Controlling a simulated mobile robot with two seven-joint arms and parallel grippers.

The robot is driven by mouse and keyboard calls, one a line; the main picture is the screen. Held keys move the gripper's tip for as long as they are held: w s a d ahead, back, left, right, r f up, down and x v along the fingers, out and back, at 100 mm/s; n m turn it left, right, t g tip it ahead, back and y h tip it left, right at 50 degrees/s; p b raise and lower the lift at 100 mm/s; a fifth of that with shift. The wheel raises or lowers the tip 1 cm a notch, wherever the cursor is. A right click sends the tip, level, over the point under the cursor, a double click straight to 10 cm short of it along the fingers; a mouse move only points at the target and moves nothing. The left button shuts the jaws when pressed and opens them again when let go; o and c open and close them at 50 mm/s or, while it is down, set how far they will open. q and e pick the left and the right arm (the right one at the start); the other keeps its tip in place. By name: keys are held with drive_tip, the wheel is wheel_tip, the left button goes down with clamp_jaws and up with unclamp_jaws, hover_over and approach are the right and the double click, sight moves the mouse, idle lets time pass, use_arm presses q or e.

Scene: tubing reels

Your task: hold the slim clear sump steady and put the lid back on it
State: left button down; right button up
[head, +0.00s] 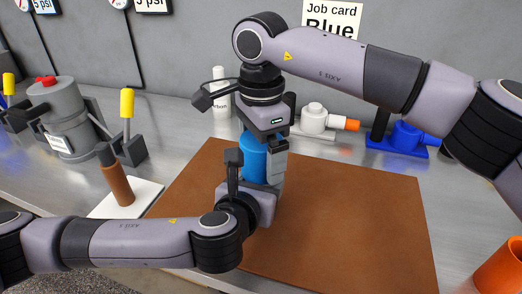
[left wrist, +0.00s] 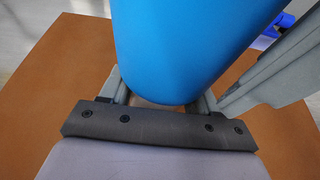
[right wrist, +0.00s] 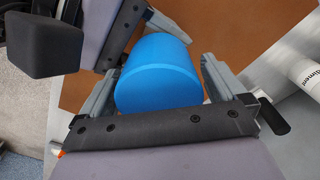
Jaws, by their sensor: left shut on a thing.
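A smooth blue cylinder (head: 253,158) stands upright over the brown mat, partly hidden by both of my grippers. It looks opaque; I see no clear sump and cannot pick out a separate lid. My left gripper (head: 256,182) is shut on the cylinder's lower part; the left wrist view shows the blue side (left wrist: 180,45) between its fingers. My right gripper (head: 262,138) is directly above, pointing down. In the right wrist view the cylinder's flat end (right wrist: 160,90) lies between its fingers, which appear spread with small gaps.
The brown mat (head: 370,225) is clear at right. Behind it stand a white bottle (head: 220,95), a white fitting with an orange end (head: 314,118) and a blue fitting (head: 405,136). At left are a grey canister (head: 68,120) and a brown-handled tool (head: 118,185). An orange cup (head: 503,270) is front right.

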drive_tip(key=shift+r, duration=2.2)
wheel_tip(320, 180, up, 2)
drive_tip(key=n, duration=0.4)
drive_tip(key=shift+r+n, duration=0.2)
drive_tip(key=shift+n, duration=0.1)
drive_tip(key=shift+f, duration=4)
